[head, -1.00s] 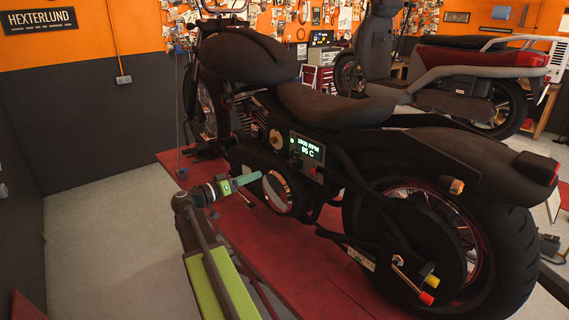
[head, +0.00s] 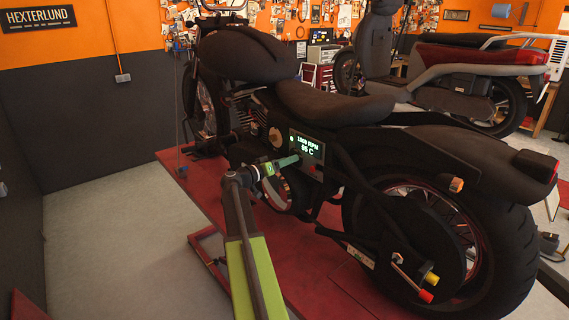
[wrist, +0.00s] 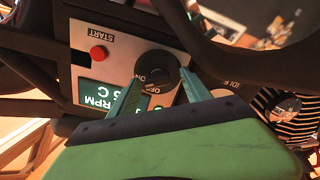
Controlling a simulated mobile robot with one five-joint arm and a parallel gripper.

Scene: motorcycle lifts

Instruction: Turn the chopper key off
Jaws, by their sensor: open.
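The black chopper (head: 335,100) stands on a red lift. Its side panel (head: 305,150) has a lit green display reading an RPM value and 95 C. In the wrist view, the panel appears upside down, with a round black key knob (wrist: 154,70) between ON and OFF markings. My gripper (head: 290,161) is at the panel. In the wrist view, its two green fingers (wrist: 160,85) are open, one on each side of the knob. I cannot tell whether they touch it. The knob's exact setting is hard to read.
A red START button (wrist: 98,53) sits beside the knob on the panel. A dark frame tube (wrist: 205,40) passes close to my fingers. The red lift platform (head: 325,270) lies below. A scooter (head: 450,75) stands behind. The grey floor at left (head: 110,240) is clear.

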